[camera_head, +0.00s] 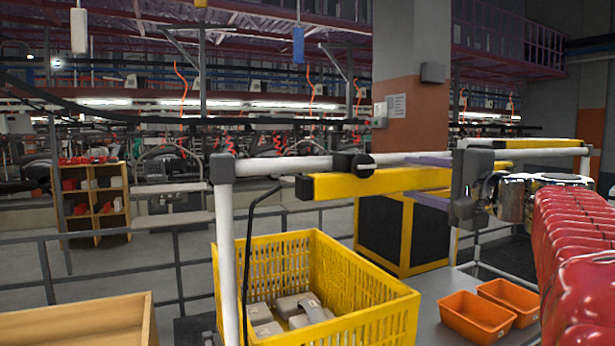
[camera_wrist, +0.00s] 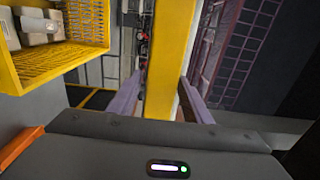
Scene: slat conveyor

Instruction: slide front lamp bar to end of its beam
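The front lamp bar (camera_head: 375,182) is a long yellow bar hanging below a white beam (camera_head: 275,166). A black clamp (camera_head: 354,163) sits on the beam above it. My gripper (camera_head: 428,180) is at the right part of the bar, with one purple finger above and one below it. In the wrist view my gripper (camera_wrist: 164,78) has its fingertips on either side of the yellow bar (camera_wrist: 171,45). The fingertips are very close to the bar's edges; I cannot tell whether they press on it. My gripper's body hides part of the bar.
A yellow crate (camera_head: 385,318) with grey parts stands below the bar. Orange bins (camera_head: 478,318) sit on a grey surface to the right. A white post (camera_head: 226,255) carries the beam's left end. Another yellow bar (camera_head: 545,143) is behind on the right.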

